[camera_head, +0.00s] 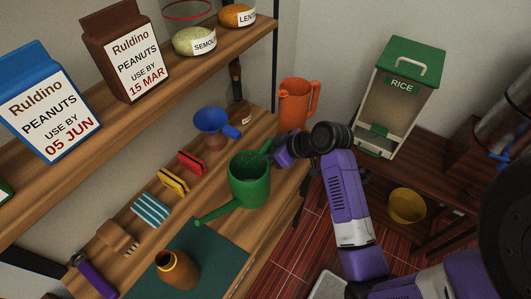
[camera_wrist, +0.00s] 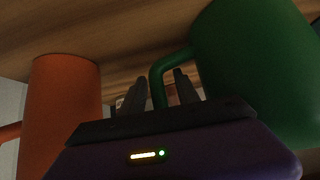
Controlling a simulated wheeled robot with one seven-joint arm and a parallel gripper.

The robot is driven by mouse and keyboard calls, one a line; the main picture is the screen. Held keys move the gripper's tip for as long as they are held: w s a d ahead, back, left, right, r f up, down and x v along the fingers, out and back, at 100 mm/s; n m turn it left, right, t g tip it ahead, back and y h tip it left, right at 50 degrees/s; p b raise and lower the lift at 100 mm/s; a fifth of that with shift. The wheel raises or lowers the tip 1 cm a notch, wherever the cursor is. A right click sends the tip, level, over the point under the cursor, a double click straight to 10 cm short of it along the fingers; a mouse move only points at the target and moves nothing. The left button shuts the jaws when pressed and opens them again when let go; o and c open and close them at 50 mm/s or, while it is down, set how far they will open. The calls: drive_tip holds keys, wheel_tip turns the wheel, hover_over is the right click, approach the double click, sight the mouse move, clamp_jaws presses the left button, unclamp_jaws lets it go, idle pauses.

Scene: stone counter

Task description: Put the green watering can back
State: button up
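The green watering can (camera_head: 249,180) stands on the wooden shelf board in the head view, its spout toward the lower left and its handle toward my gripper. In the wrist view the can (camera_wrist: 262,70) fills the right side and its handle (camera_wrist: 157,85) passes between my two fingers. My gripper (camera_head: 272,148) is at the handle side of the can. In the wrist view my gripper (camera_wrist: 162,85) looks open, with a gap on the right of the handle. The fingertips are partly hidden in the head view.
An orange jug (camera_head: 296,103) stands close beside my gripper. A blue funnel (camera_head: 213,122), several brushes and sponges, a brown jar (camera_head: 178,270) and a dark green mat (camera_head: 222,247) share the board. An upper shelf (camera_head: 190,75) holds cartons. A rice bin (camera_head: 398,100) stands at right.

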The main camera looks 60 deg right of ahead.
drive_tip(key=shift+r, duration=0.2)
drive_tip(key=v, duration=1.2)
drive_tip(key=shift+b, duration=0.3)
